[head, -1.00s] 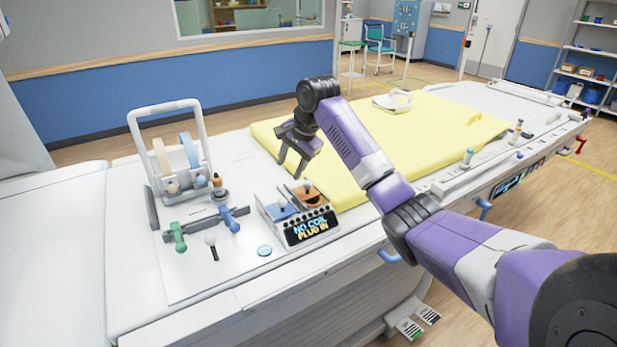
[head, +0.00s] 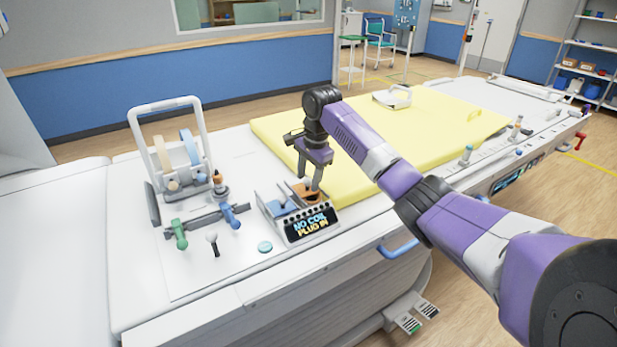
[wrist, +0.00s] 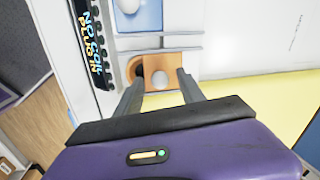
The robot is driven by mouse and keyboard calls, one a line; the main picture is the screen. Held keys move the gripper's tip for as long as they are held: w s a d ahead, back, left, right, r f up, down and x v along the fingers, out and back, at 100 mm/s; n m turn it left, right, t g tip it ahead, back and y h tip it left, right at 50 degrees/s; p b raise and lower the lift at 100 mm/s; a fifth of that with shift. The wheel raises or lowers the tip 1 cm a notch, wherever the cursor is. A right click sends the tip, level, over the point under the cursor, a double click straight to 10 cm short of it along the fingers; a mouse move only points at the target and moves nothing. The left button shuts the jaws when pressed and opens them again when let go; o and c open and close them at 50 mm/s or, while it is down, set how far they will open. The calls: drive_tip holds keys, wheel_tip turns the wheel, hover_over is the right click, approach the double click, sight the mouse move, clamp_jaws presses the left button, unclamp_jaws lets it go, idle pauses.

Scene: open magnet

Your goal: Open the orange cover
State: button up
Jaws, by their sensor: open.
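The orange cover (head: 306,192) lies on the right half of the small coil box, beside a blue cover (head: 282,206). My gripper (head: 309,190) points down at the orange cover. I cannot tell whether the fingertips touch the cover.
The box's front display (head: 309,227) reads "NO COIL PLUG IN". To the left stand a white frame (head: 205,140) with two rings, a green handle (head: 180,234) and a blue handle (head: 230,215). A yellow pad (head: 400,130) lies behind and right.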

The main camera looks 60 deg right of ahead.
clamp_jaws()
idle(1.4)
